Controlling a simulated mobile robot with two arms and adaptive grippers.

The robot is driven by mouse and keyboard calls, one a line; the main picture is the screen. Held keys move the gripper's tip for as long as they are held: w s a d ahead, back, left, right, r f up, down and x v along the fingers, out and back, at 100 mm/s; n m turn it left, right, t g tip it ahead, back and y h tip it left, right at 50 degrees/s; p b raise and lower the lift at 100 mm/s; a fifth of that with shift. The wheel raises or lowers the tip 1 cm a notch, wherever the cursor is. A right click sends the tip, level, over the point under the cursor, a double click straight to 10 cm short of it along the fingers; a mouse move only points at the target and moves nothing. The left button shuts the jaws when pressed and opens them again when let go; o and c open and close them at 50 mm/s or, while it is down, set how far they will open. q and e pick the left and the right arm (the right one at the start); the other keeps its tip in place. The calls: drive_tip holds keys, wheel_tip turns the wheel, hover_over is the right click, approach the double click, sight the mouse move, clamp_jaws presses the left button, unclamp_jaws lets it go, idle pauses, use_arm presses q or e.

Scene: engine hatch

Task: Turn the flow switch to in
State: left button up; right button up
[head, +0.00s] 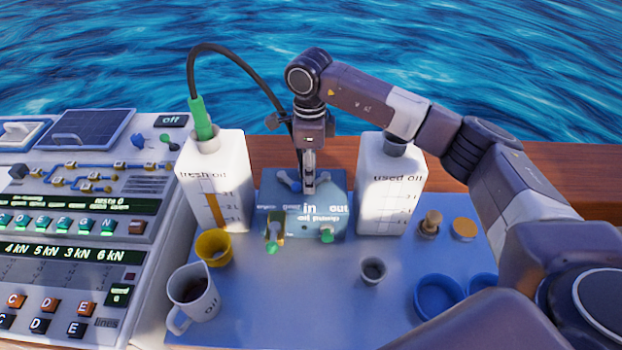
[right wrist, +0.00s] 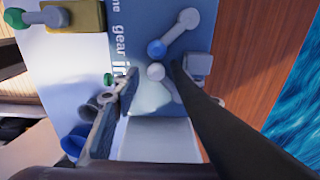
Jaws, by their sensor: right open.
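The oil pump box (head: 335,182) stands between two white canisters, with "in" and "out" lettered on its front edge. On its top is a small lever with a blue and pale grey end (head: 288,181); I take it for the flow switch. In the right wrist view the lever (right wrist: 179,32) slants up to the right, with a white knob below its blue end. My right gripper (head: 309,188) points down over the box, just right of the lever. It is open and holds nothing; contact with the lever cannot be told. My left gripper is not in view.
The fresh oil canister (head: 232,180) with a black hose stands left, the used oil canister (head: 390,190) right. A control panel (head: 75,220) lies left.

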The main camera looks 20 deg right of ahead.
wheel_tip(320, 180, up, 6)
drive_tip(key=shift+s+d+f, duration=0.1)
drive_tip(key=shift+s+f, duration=0.1)
idle(0.6)
